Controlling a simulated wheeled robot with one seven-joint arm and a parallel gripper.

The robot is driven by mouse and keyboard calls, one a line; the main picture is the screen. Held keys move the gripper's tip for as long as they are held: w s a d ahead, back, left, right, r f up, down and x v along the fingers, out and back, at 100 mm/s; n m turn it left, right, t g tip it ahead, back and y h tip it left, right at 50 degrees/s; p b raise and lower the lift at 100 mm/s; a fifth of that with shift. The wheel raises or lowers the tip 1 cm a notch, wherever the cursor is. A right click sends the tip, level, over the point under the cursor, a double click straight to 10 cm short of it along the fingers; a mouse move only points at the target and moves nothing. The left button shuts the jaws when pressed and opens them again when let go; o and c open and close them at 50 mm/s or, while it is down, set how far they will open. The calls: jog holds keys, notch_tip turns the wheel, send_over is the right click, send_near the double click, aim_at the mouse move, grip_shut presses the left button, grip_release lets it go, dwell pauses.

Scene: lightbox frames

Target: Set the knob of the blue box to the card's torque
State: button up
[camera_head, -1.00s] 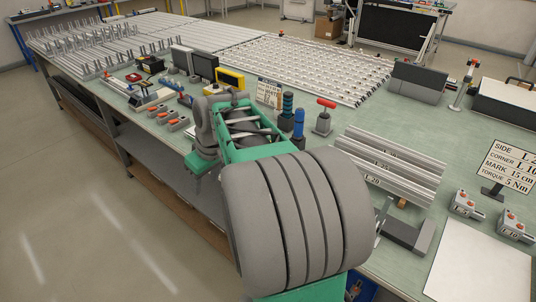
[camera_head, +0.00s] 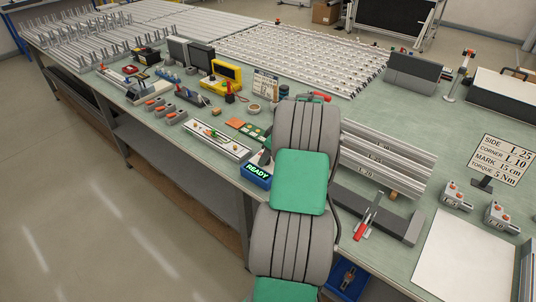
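The blue box (camera_head: 256,176) stands at the front edge of the table, left of my arm, with a lit green READY display on its face. Its knob cannot be made out; my arm covers the area at its right. The card (camera_head: 502,160) stands upright on a dark foot at the right and reads SIDE L 25, CORNER L 10, MARK 15 cm, TORQUE 5 Nm. My arm's grey and green links rise through the middle of the view. My gripper is hidden behind them, so its fingers and anything in them do not show.
A white tray (camera_head: 217,139) with small parts lies left of the blue box. Stacked aluminium profiles (camera_head: 385,150), a grey angle piece with a red-handled clamp (camera_head: 366,218) and grey blocks (camera_head: 455,196) lie to the right. A white sheet (camera_head: 462,258) covers the front right.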

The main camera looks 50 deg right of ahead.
grip_shut()
dwell(0.5)
